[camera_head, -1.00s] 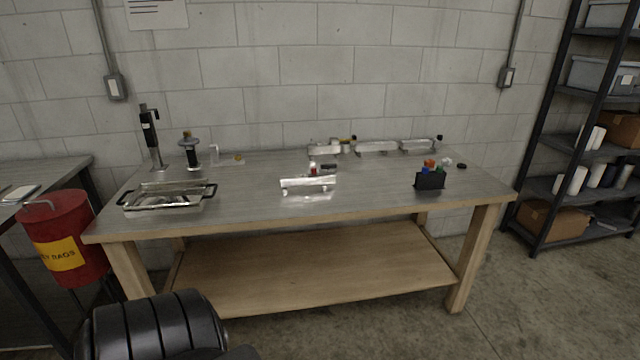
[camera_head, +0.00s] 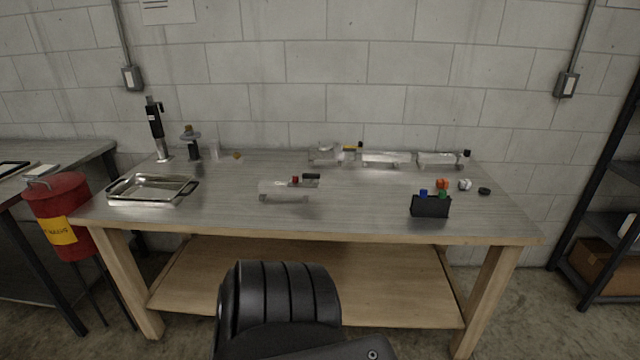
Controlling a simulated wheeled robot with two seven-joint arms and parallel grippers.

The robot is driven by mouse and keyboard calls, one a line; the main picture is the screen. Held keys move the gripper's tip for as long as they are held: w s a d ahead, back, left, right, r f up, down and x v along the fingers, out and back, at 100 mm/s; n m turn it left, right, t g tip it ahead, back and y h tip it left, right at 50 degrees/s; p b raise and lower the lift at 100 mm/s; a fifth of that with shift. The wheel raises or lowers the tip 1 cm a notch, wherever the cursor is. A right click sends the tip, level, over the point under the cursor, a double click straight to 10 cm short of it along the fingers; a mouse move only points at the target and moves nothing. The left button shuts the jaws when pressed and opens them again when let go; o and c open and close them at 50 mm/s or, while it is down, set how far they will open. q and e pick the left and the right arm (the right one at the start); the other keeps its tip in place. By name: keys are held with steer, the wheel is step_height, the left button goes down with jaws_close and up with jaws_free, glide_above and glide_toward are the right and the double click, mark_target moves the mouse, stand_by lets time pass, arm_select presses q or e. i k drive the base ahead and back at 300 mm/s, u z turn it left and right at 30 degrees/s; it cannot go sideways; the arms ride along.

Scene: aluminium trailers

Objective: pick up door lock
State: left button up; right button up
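A bright metal piece (camera_head: 286,190) with a small red part and a black part on top lies near the middle of the workbench (camera_head: 350,215). It may be the door lock, but it is too small to tell. Several similar metal pieces stand along the back of the bench, among them one in the middle of that row (camera_head: 386,159) and one at its right end (camera_head: 437,160). Neither of my grippers is in view. Only a black ribbed part of my own arm shows at the bottom centre, in front of the bench and its lower shelf.
A metal tray (camera_head: 152,191) with black handles sits on the bench's left side. A black box (camera_head: 430,206) with coloured items stands on the right. A black tool (camera_head: 156,130) stands at the back left. A red bin (camera_head: 62,205) stands left of the bench. The front middle is clear.

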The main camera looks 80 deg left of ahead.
mark_target(303, 188)
steer(key=u, duration=0.25)
steer(key=i, duration=0.85)
steer(key=u, duration=1.35)
steer(key=i, duration=0.75)
steer(key=u, duration=0.75)
